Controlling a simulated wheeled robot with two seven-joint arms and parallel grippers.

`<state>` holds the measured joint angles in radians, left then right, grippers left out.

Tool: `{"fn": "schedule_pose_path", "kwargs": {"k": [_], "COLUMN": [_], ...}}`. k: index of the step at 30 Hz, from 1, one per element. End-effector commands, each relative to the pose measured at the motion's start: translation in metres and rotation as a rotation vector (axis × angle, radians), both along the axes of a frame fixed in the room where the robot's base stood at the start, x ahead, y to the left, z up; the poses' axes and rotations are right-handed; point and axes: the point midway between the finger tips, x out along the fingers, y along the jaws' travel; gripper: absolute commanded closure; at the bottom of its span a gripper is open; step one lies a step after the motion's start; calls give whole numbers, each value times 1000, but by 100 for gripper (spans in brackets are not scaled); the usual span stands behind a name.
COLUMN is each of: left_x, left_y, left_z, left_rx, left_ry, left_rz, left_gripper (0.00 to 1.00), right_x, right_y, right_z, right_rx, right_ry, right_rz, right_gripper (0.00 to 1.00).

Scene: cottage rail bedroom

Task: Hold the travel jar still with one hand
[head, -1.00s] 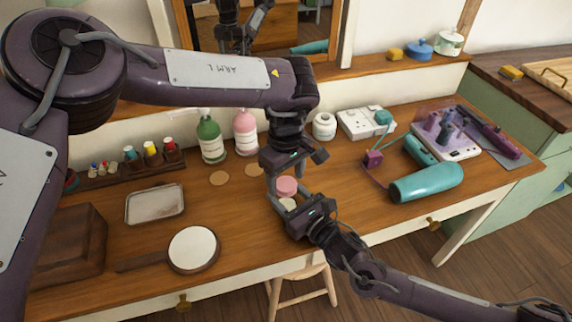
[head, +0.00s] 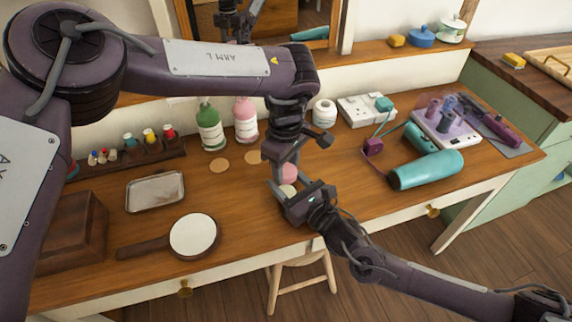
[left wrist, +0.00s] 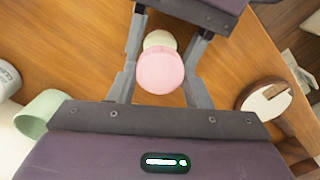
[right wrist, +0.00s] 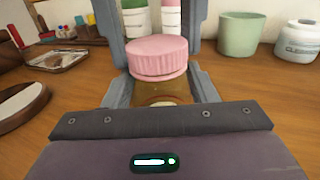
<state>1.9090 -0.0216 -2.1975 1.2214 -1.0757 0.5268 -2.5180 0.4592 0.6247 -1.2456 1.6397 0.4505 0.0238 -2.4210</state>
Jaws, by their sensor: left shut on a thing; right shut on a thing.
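The travel jar stands on the wooden table with a pink ribbed lid (head: 290,174) above a pale body (head: 287,191). The left wrist view shows the round lid top (left wrist: 160,72). The right wrist view shows the lid's side (right wrist: 157,56) over a brownish lower body (right wrist: 160,91), partly hidden by my gripper. My left gripper (head: 284,178) comes from above, its fingers on both sides of the lid, shut on it. My right gripper (head: 282,192) comes from the front right, low, and is shut on the jar's body. The jar looks upright.
A green bottle (head: 210,128) and a pink bottle (head: 245,124) stand behind the jar, near a white jar (head: 324,112). A teal hair dryer (head: 427,170) lies right. A hand mirror (head: 193,237) and a metal tray (head: 155,191) lie left. The table between mirror and jar is clear.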

Motion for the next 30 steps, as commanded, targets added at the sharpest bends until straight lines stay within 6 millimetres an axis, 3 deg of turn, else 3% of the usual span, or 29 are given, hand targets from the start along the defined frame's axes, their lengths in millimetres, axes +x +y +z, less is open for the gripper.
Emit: {"fn": "schedule_pose_path", "kwargs": {"k": [15,30], "left_x": [-1,0], "left_y": [-1,-1], "left_z": [0,2], "left_rx": [-3,-2], "left_ry": [5,-1], "left_rz": [1307,2490], "left_gripper": [83,83], "right_x": [0,0], "right_y": [0,1], "right_z": [0,0], "right_rx": [0,0], "right_ry": [0,0], "right_rz": [0,2], "right_gripper": [100,100]}}
